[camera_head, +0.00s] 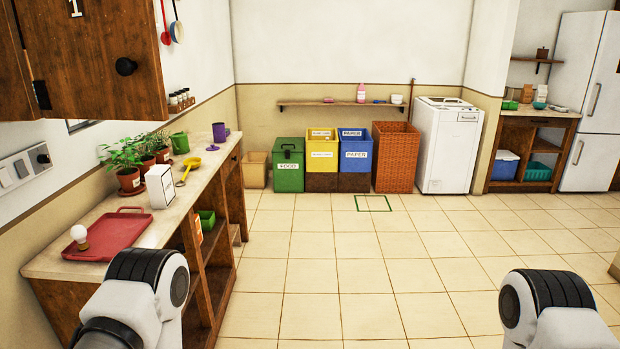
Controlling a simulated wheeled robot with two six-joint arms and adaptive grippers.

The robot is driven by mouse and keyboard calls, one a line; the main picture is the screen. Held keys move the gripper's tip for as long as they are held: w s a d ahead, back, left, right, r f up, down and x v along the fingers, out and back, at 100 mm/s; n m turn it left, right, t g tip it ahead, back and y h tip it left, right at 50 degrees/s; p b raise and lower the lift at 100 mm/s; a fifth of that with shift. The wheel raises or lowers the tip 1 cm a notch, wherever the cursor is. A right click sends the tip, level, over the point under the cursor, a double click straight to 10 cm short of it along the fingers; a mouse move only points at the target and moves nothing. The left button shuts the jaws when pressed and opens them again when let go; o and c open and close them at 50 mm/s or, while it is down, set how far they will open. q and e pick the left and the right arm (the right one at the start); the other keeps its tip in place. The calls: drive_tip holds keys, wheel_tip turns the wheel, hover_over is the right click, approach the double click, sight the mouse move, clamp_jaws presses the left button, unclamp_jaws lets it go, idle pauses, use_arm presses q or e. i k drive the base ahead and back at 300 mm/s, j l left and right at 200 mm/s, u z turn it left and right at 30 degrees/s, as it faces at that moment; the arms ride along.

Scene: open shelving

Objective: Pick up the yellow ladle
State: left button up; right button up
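The yellow ladle (188,167) lies on the light counter top along the left wall, behind a white box and in front of the green and purple cups. Its round bowl is toward the back and its handle points toward me. Only links of my two arms show, at the bottom left and bottom right of the head view. Neither gripper is in the picture, and nothing touches the ladle.
On the counter (152,237) stand a red tray (112,236), a light bulb (79,236), the white box (160,186), potted plants (128,178), a green cup (180,143) and a purple cup (219,132). A wooden cabinet (90,60) overhangs it. The tiled floor (340,250) is clear.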

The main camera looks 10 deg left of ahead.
sight(192, 163)
drive_tip(key=i+l+u, duration=0.15)
drive_tip(key=i+u, duration=0.25)
drive_tip(key=i, duration=0.2)
drive_tip(key=i+l+u, duration=0.4)
drive_tip(key=i, duration=0.2)
drive_tip(key=i+l+u, duration=0.4)
drive_tip(key=i, duration=0.15)
